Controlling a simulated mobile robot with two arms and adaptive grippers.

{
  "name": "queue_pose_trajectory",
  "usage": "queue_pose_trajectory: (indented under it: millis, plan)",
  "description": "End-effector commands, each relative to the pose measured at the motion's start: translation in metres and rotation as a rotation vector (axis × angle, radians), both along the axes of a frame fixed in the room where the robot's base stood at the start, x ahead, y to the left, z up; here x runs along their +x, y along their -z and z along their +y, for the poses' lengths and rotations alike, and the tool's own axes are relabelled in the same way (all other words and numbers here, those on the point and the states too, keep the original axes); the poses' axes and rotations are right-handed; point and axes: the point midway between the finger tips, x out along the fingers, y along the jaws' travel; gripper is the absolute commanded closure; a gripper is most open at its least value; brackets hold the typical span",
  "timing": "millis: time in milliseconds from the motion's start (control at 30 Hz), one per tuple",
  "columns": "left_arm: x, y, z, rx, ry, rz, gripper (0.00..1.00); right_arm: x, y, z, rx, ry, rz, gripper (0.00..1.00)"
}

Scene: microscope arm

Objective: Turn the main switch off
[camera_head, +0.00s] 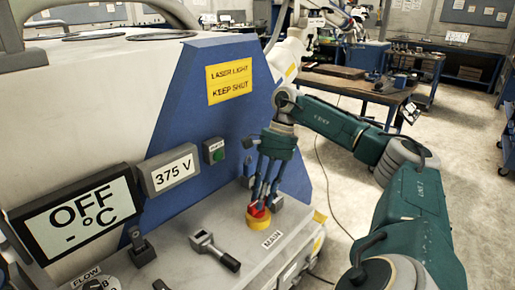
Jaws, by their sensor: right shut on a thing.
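The main switch is a red knob (258,210) on a round yellow base (260,222), on the grey ledge of the machine, behind a label reading MAIN (272,239). My right gripper (260,203) points down from above with its fingers shut on the red knob. The fingers partly hide the knob, and I cannot tell its exact turn position. My left gripper is not in view.
A lever handle (215,250) lies on the ledge left of the switch. A display (80,215) reads OFF, a smaller one (170,174) reads 375 V, and a green button (214,151) sits beside it. A workbench (360,92) stands behind my right arm.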

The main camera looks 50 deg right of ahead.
Motion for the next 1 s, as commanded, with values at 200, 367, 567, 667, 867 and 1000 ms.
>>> queue_pose_trajectory:
  millis: [200,367,567,667,867,1000]
  plan:
    - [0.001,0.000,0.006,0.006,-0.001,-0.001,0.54,0.001,-0.001,0.000,0.001,-0.003,-0.005,1.00]
    - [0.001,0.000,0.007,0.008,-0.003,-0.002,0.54,0.001,-0.001,0.000,0.001,-0.004,-0.005,0.58]
    - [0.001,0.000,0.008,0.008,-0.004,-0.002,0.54,0.000,-0.001,0.000,0.001,-0.003,-0.003,0.54]
    - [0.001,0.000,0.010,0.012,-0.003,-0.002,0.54,0.000,-0.001,0.000,0.001,-0.002,-0.002,0.54]
    - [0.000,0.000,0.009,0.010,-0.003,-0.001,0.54,0.001,-0.018,-0.007,0.001,-0.002,-0.006,0.54]
    - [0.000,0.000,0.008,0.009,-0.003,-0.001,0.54,0.002,-0.044,-0.016,0.003,-0.002,-0.011,0.54]
